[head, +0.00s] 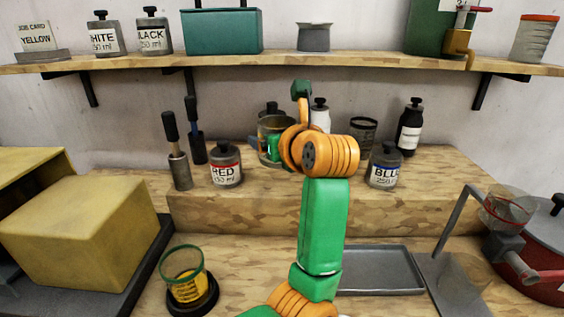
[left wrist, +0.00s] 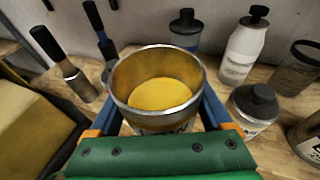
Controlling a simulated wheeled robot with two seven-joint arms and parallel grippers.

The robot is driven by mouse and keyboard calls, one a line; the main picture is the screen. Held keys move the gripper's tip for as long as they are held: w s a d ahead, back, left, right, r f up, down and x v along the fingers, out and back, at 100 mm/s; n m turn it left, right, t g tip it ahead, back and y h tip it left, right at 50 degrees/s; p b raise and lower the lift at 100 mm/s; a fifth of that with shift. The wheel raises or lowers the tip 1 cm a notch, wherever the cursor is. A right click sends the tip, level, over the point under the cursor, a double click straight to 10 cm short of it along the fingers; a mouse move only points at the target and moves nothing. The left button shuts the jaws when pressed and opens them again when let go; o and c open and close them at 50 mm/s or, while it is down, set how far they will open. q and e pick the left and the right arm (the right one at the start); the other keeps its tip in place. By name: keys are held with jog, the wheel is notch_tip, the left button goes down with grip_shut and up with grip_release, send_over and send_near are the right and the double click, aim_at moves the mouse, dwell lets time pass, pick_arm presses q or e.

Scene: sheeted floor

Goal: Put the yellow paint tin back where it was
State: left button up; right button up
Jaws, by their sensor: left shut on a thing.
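The yellow paint tin is an open grey metal tin (head: 273,127) with yellow paint inside, clear in the left wrist view (left wrist: 155,94). My left gripper (head: 268,145) is shut on it, with one blue finger on each side of the tin in the left wrist view (left wrist: 160,108). The tin is upright at the raised wooden step, between the red jar and the white bottle. I cannot tell whether its base touches the step. Its label is mostly hidden by my gripper, and my arm covers part of the step. My right gripper is not in view.
A red-labelled jar (head: 226,167) and brushes (head: 178,155) stand left of the tin. A blue-labelled jar (head: 384,168), white bottle (head: 320,115) and dark bottle (head: 409,128) stand right. A glass of yellow paint (head: 186,278) and grey tray (head: 378,270) are in front. A shelf (head: 280,63) runs above.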

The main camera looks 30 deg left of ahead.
pick_arm(q)
jog(key=p, duration=0.1)
send_over(275, 177)
jog(key=f, duration=0.6)
jog(key=shift+s+f, duration=0.15)
jog(key=shift+s, duration=0.05)
notch_tip(275, 177, down, 3)
jog(key=shift+w+r+p, duration=0.1)
jog(key=shift+p, duration=0.7)
jog(key=shift+f, duration=0.35)
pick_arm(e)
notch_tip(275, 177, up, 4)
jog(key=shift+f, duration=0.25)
pick_arm(q)
jog(key=shift+f, duration=0.15)
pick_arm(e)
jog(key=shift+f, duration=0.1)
